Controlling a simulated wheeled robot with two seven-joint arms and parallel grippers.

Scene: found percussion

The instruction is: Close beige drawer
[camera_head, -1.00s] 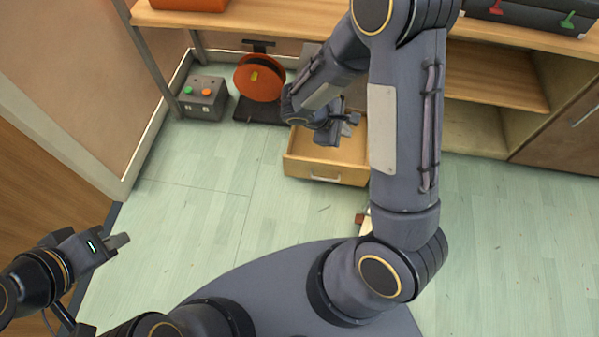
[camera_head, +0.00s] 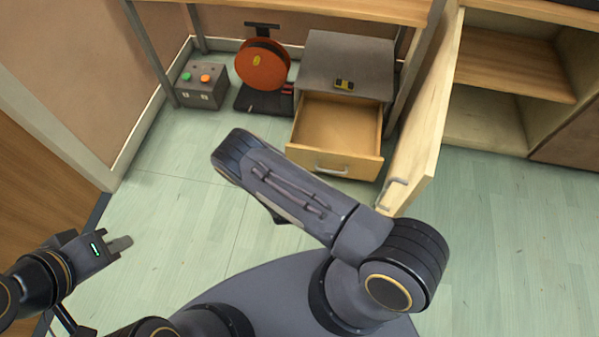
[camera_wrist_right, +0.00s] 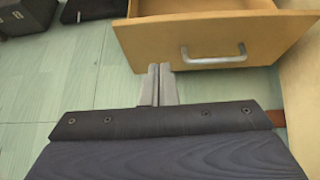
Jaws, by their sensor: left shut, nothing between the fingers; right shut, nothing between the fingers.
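The beige drawer (camera_head: 340,125) is pulled out from under a grey-topped cabinet (camera_head: 345,65) and looks empty. Its front panel has a silver handle (camera_head: 331,171). In the right wrist view the drawer front (camera_wrist_right: 215,38) and its handle (camera_wrist_right: 213,60) are at the top. My right gripper (camera_wrist_right: 160,68) is shut and empty, with its fingertips just below the left part of the drawer front in that view; I cannot tell if they touch it. In the head view the right gripper is hidden behind my arm. My left gripper (camera_head: 121,243) is shut and empty at the far left, away from the drawer.
An open cabinet door (camera_head: 425,120) stands just right of the drawer. An orange disc (camera_head: 262,65) on a black stand and a grey button box (camera_head: 202,85) are left of it. Floor in front is open.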

